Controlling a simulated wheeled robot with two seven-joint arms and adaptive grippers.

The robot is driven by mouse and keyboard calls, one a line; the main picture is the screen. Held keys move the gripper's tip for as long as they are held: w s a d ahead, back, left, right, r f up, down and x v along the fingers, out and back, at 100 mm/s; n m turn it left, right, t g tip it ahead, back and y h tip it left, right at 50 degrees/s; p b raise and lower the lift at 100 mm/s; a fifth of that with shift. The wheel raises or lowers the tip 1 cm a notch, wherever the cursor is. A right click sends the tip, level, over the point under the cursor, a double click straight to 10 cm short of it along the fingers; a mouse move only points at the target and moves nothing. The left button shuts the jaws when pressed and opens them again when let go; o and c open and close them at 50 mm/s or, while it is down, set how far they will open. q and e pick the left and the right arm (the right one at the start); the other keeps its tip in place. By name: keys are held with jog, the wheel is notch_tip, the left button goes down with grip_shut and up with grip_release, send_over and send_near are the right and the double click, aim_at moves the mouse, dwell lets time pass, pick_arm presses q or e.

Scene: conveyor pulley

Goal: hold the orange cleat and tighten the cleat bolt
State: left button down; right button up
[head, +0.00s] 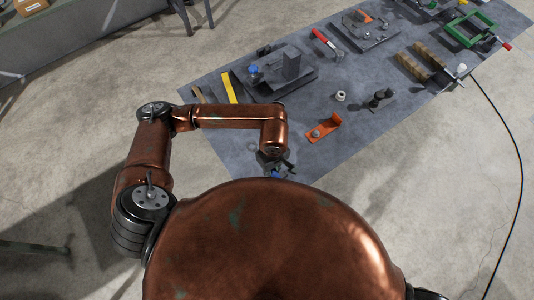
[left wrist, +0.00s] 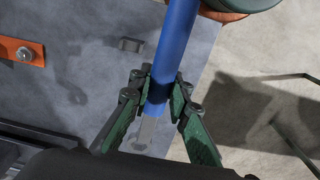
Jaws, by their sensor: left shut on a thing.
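The orange cleat (head: 323,128) lies on the grey mat, with a bolt (head: 316,133) at its left end. In the left wrist view part of the cleat (left wrist: 12,45) shows at the left edge, with the bolt head (left wrist: 25,54) on it. My left gripper (head: 275,163) is near the mat's front edge, left of and nearer than the cleat, apart from it. Its fingers are shut on a blue-handled tool (left wrist: 178,45), with a grey shaft (left wrist: 146,132) past the fingers. My right gripper is out of view.
The grey mat (head: 220,140) also holds a dark block fixture (head: 290,66), a yellow strip (head: 229,87), a red-handled hammer (head: 323,40), a white ring (head: 340,96), a dark cylindrical part (head: 381,98) and a green clamp frame (head: 470,30). A cable (head: 515,150) lies on the right floor.

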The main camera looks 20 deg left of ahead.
pick_arm(q)
jog(key=s+d+r+p, duration=0.1)
jog(key=s+r, duration=0.3)
jog(key=shift+s+d+p, duration=0.15)
jog(key=shift+s+p, duration=0.15)
jog(key=shift+s, duration=0.05)
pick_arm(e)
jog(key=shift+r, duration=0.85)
pick_arm(q)
jog(key=w+a+m+b, duration=1)
jog(key=w+a, duration=0.2)
jog(key=w, duration=0.1)
jog(key=shift+w+a+r, duration=0.15)
jog(key=shift+a, duration=0.2)
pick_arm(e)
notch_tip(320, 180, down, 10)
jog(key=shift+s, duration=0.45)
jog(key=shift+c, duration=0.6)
